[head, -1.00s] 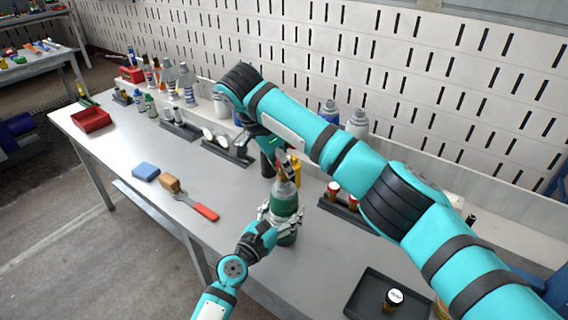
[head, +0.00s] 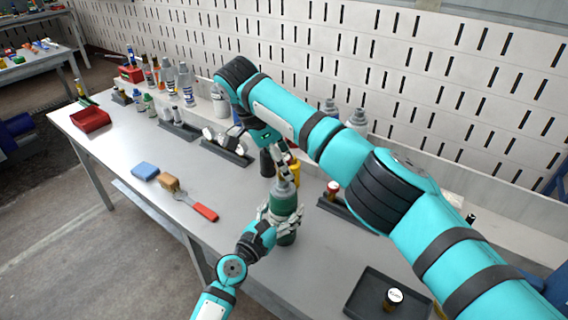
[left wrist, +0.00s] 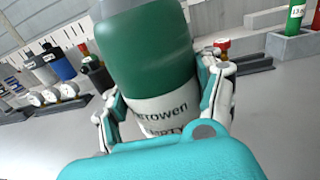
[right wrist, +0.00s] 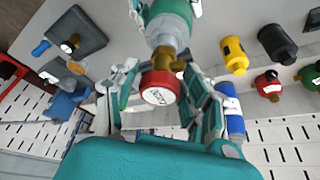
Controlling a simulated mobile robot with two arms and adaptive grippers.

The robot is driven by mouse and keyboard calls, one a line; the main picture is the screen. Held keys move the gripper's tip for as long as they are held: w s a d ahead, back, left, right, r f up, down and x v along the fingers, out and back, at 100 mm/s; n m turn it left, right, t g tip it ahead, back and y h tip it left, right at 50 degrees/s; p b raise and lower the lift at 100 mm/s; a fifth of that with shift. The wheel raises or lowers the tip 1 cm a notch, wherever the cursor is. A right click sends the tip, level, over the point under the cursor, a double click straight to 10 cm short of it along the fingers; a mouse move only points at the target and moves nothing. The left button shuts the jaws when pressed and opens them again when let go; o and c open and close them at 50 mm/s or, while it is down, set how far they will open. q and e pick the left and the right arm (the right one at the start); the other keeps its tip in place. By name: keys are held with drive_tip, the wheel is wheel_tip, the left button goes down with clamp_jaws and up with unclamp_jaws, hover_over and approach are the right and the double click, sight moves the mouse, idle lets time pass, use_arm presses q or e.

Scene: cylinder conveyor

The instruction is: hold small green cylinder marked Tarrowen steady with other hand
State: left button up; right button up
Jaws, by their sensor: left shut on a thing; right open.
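The left wrist view shows the green body (left wrist: 150,55) and a white band with partly hidden lettering between the fingers. My right gripper (right wrist: 160,72) is open above the cylinder's top. Its fingers stand either side of a red knob with a white face (right wrist: 160,90), which lines up with a brass fitting at the cylinder's top. I cannot tell whether the fingers touch the knob. My right arm partly hides the area behind.
A yellow cylinder (right wrist: 235,55) and a black cylinder stand close behind. A dark tray (head: 365,296) with a small jar lies at the lower right. Racks and bottles line the back.

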drive_tip(key=shift+r, duration=1)
drive_tip(key=n+t, duration=0.1)
drive_tip(key=n, duration=0.2)
drive_tip(key=n+t+y, duration=0.1)
drive_tip(key=n, duration=0.2)
drive_tip(key=n+y, duration=0.1)
drive_tip(key=n, duration=0.2)
drive_tip(key=shift+t, duration=0.4)
drive_tip(key=shift+n+t+y, duration=0.3)
drive_tip(key=shift+n+y, duration=0.3)
drive_tip(key=shift+n, duration=0.9)
